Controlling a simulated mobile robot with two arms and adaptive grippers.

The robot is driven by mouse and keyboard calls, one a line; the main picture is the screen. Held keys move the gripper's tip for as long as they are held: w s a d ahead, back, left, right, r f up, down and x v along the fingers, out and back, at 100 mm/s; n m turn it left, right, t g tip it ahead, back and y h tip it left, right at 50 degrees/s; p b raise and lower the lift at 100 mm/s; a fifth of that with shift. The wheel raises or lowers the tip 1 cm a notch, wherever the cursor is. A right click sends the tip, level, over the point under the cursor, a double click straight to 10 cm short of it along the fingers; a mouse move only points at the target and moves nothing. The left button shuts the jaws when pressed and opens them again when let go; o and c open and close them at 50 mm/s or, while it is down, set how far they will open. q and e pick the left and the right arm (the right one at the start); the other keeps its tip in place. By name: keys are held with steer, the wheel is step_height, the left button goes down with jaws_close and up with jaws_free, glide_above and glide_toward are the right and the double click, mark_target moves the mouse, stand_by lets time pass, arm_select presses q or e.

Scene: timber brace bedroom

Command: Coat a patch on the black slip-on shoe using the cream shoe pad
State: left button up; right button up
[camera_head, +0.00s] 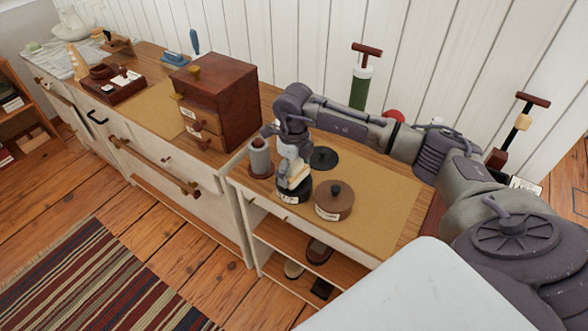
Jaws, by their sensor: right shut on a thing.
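My right gripper (292,160) reaches in from the right and points down over the low cabinet's top. It is shut on the cream shoe pad (299,176), which sits at the mouth of a black round tin (293,195). I cannot tell whether the pad touches inside the tin. Several shoes lie on the shelves under the top, including a dark shoe (318,250) and a dark one lower down (322,288). I cannot tell which, if any, is the black slip-on. My left gripper is out of view.
A brown lidded pot (334,203) stands right of the tin, a black disc (323,158) behind it, a grey cylinder (260,158) to the left. A wooden drawer box (225,95) stands farther left. The tan mat's (385,205) right part is clear.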

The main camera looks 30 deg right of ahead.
mark_target(292, 164)
steer(key=shift+s+f+b, duration=0.1)
steer(key=shift+f+b, duration=0.45)
steer(key=shift+f, duration=0.05)
stand_by(1.8)
steer(key=shift+r, duration=0.1)
steer(key=shift+r+p, duration=2.3)
steer(key=shift+r, duration=1.2)
steer(key=shift+a+r+n, duration=0.2)
steer(key=shift+a+n, duration=0.2)
steer(key=shift+n, duration=0.2)
steer(key=s+a+r+n, duration=0.3)
steer(key=s+a+n, duration=0.3)
steer(key=n, duration=0.9)
steer(key=s+a+r+n, duration=0.4)
steer(key=s+a+n, duration=0.2)
steer(key=n, duration=1)
steer(key=s, duration=0.2)
steer(key=shift+s+a, duration=0.3)
steer(key=shift+s, duration=0.05)
